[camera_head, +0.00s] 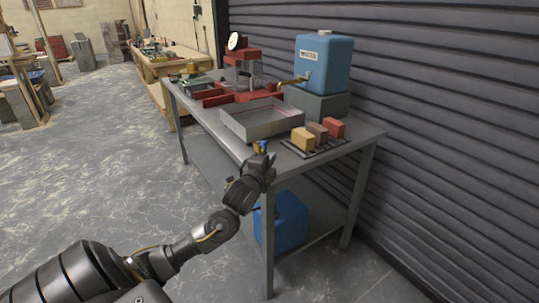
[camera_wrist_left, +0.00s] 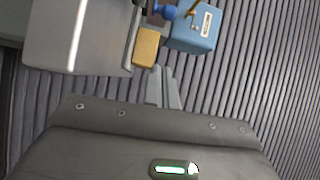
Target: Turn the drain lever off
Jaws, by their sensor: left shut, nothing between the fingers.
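A small blue lever-like piece with a bit of yellow (camera_head: 261,147) shows at the table's front edge, just beyond my left gripper; I cannot tell for certain that it is the drain lever. A blue piece also shows at the top of the left wrist view (camera_wrist_left: 163,11). A brass tap (camera_head: 290,83) sticks out from the blue tank (camera_head: 325,64) above the metal tray. My left gripper (camera_head: 264,160) is shut and empty at the table's front edge; its fingers show close together in the left wrist view (camera_wrist_left: 163,82). My right gripper is not in view.
The grey table (camera_head: 372,136) carries a shallow metal tray (camera_head: 262,134), a red stand with a dial (camera_head: 240,55), and yellow (camera_head: 302,138), brown and red blocks on a rack. A blue container (camera_head: 290,222) sits below. A ribbed shutter wall stands behind.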

